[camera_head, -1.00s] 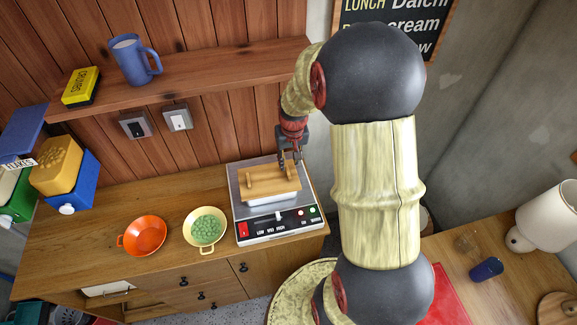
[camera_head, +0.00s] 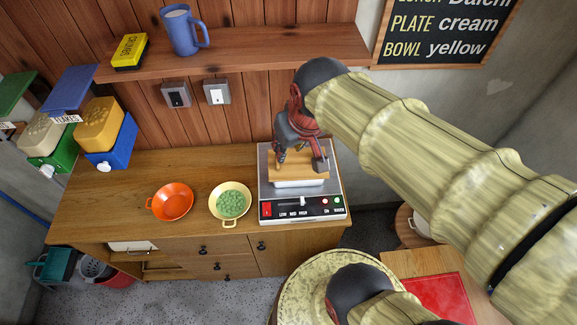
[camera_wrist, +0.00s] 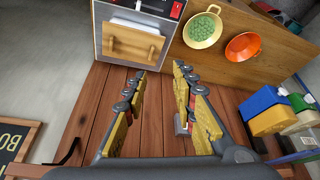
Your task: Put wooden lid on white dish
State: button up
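The wooden lid (camera_head: 290,175) lies over the white dish (camera_head: 300,184) on the hot plate. The dish's pale front wall shows below the lid's front edge. I cannot tell whether the lid is seated squarely. My gripper (camera_head: 301,161) is over the lid in the head view and hides part of it. In the wrist view my gripper (camera_wrist: 158,73) is open, its fingers apart with nothing between them.
The hot plate (camera_head: 275,208) stands at the counter's right end. Left of it are a yellow pan (camera_head: 216,207) of green peas and an orange pan (camera_head: 173,201). A shelf (camera_head: 240,62) with a blue mug (camera_head: 181,32) and yellow box (camera_head: 129,51) hangs above.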

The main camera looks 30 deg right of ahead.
jog(key=s+a+r+n+t, duration=0.1)
jog(key=s+a+r, duration=0.1)
jog(key=s+a, duration=0.2)
jog(key=shift+s+y, duration=0.3)
jog(key=shift+s, duration=0.85)
jog(key=shift+a, duration=0.1)
